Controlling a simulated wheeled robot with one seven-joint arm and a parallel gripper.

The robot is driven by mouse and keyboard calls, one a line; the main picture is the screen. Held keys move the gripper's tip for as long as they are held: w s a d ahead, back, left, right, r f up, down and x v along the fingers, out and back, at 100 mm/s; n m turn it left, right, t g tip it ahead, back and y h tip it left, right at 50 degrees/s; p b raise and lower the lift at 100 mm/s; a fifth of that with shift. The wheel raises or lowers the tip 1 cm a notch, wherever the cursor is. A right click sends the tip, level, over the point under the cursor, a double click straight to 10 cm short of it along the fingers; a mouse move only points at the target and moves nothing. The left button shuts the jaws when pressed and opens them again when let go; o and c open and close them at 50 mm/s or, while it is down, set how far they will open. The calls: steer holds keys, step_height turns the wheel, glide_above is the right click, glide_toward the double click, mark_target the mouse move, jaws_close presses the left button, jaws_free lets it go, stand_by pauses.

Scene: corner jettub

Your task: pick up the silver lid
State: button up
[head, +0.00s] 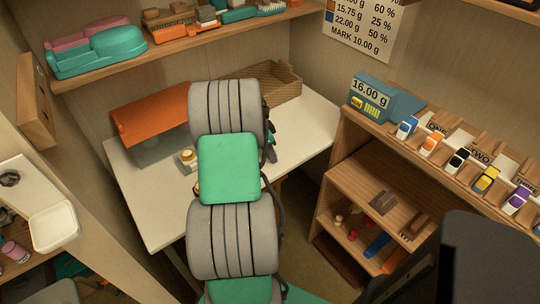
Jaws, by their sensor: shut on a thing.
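My grey and green arm reaches over the white desk (305,128) in the middle of the head view. It hides my gripper, and I cannot make out the fingertips. Small dark and green parts of my arm show at its right edge above the desk. I cannot make out a silver lid anywhere.
A wooden shelf unit (365,168) with watches and a blue scale (378,98) stands at right. A shelf (185,45) overhangs the desk. A white dish (54,226) is at left.

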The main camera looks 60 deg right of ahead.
steer(key=shift+r, duration=0.15)
steer(key=shift+c, duration=0.3)
steer(key=shift+r, duration=0.3)
step_height(320, 180, up, 3)
steer(key=shift+f, duration=0.2)
steer(key=s+a+r, duration=0.7)
steer(key=a+r, duration=0.2)
steer(key=a, duration=0.2)
steer(key=shift+s+a+r+b, duration=0.3)
steer(key=shift+s+a+b, duration=0.05)
steer(key=shift+s+b, duration=0.1)
steer(key=shift+s+d, duration=0.1)
